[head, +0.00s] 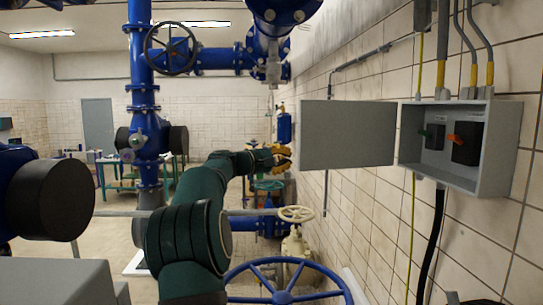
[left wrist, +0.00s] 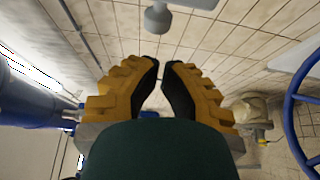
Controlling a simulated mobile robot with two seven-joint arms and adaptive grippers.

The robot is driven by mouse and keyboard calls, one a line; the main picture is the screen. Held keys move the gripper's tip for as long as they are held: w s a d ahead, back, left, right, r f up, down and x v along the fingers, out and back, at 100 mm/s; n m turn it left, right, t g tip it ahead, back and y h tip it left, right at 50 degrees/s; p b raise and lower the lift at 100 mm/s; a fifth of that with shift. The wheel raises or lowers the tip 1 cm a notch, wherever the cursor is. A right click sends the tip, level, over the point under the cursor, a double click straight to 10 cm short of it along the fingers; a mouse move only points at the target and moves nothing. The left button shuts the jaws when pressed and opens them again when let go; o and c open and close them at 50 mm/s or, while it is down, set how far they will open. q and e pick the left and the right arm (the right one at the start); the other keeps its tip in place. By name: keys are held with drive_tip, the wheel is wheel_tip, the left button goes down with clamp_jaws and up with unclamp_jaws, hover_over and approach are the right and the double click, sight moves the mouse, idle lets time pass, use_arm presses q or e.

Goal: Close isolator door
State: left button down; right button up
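The grey isolator box (head: 456,146) is fixed to the tiled wall on the right of the head view. My right gripper is not in view.
Below my left arm are a cream handwheel valve (head: 296,214) and a large blue handwheel (head: 284,290). Blue pipes with a dark handwheel (head: 170,49) stand behind. A black cable (head: 431,245) hangs under the box. The wall below the door is mostly clear.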

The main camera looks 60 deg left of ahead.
use_arm(q)
drive_tip(key=shift+w+d, duration=0.2)
drive_tip(key=shift+d, duration=1.75)
drive_tip(key=shift+b, duration=0.3)
